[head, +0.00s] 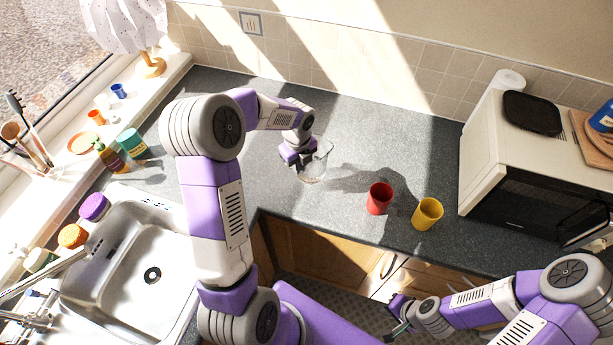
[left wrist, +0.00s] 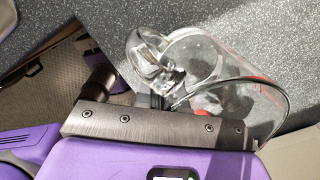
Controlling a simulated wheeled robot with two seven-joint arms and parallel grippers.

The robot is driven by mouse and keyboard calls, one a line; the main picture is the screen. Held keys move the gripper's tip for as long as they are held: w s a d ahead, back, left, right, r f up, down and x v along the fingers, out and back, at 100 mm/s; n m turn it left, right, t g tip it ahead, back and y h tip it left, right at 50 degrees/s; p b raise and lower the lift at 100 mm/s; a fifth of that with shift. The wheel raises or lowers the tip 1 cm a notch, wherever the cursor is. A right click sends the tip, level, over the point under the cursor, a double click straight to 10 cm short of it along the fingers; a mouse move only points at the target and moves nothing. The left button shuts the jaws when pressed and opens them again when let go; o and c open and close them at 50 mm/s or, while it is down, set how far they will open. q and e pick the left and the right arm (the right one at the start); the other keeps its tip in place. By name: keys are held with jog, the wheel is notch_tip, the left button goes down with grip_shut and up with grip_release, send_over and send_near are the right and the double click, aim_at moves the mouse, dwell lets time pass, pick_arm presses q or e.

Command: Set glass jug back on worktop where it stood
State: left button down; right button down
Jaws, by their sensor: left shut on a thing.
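The glass jug (head: 315,164) is clear and shows at the worktop's corner area in the head view, right beside my left gripper (head: 296,160). In the left wrist view the jug (left wrist: 240,80) shows its handle, rim and red markings, and my left gripper (left wrist: 160,105) is shut on it. I cannot tell whether its base touches the worktop. The grey speckled worktop (head: 365,140) runs under and behind it. My right gripper (head: 393,318) is low at the front right, away from the jug; its fingers are too small to read.
A red cup (head: 379,198) and a yellow cup (head: 427,213) stand to the right of the jug near the front edge. A microwave (head: 525,160) is further right. The sink (head: 135,260) is at the left. Worktop behind the jug is clear.

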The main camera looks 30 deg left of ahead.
aim_at(300, 177)
pick_arm(q)
jog(key=shift+w+d+f, duration=0.1)
jog(key=shift+f, duration=2.6)
jog(key=shift+f, duration=0.1)
jog(key=c, duration=1.2)
grip_release()
jog(key=r, duration=1.2)
jog(key=shift+s+d+r, duration=0.15)
jog(key=shift+s, duration=0.15)
